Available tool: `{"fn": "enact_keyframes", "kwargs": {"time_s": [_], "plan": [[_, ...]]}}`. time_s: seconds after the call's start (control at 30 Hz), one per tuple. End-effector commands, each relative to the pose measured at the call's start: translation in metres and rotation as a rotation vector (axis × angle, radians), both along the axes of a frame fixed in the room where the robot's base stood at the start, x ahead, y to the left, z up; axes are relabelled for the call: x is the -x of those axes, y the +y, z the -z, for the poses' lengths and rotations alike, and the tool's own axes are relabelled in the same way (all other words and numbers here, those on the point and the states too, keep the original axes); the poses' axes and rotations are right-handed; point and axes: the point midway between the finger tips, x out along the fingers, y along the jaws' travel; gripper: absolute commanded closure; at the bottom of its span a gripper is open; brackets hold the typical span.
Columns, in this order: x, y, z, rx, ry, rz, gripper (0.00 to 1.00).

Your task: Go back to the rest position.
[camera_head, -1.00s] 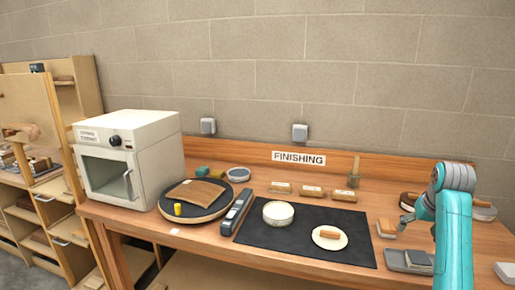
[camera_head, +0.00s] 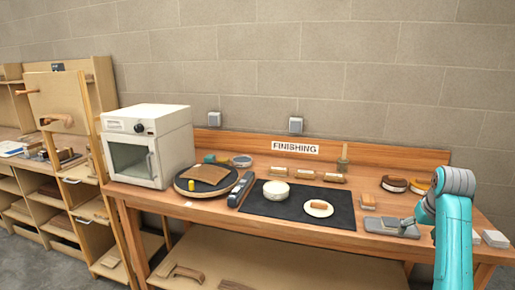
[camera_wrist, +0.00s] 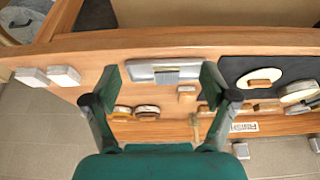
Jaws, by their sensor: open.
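My gripper (camera_head: 408,221) is at the right end of the bench in the head view, partly hidden by my teal arm. In the wrist view my gripper (camera_wrist: 160,82) has its two fingers spread wide with nothing between them touching the pads. A grey tray (camera_wrist: 144,71) shows beyond and between the fingertips. The same tray (camera_head: 381,228) lies near the bench's front edge in the head view, close to my gripper. I cannot tell how high the gripper is above the bench.
The wooden bench (camera_head: 330,238) carries a white oven (camera_head: 150,148), a round dark turntable (camera_head: 217,191), a black mat (camera_head: 275,212) with round pieces, and white blocks (camera_head: 494,239) at the right. Open floor (camera_head: 70,272) shows at lower left.

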Motion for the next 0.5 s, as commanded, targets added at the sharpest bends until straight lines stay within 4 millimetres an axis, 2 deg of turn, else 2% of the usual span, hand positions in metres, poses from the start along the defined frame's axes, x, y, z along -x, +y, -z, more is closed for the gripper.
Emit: {"fn": "enact_keyframes", "kwargs": {"time_s": [0.27,0.5], "plan": [[0.001,0.010,0.034,0.006,-0.021,-0.006,0.15],[0.005,0.026,0.079,0.018,-0.056,-0.017,0.15]]}}
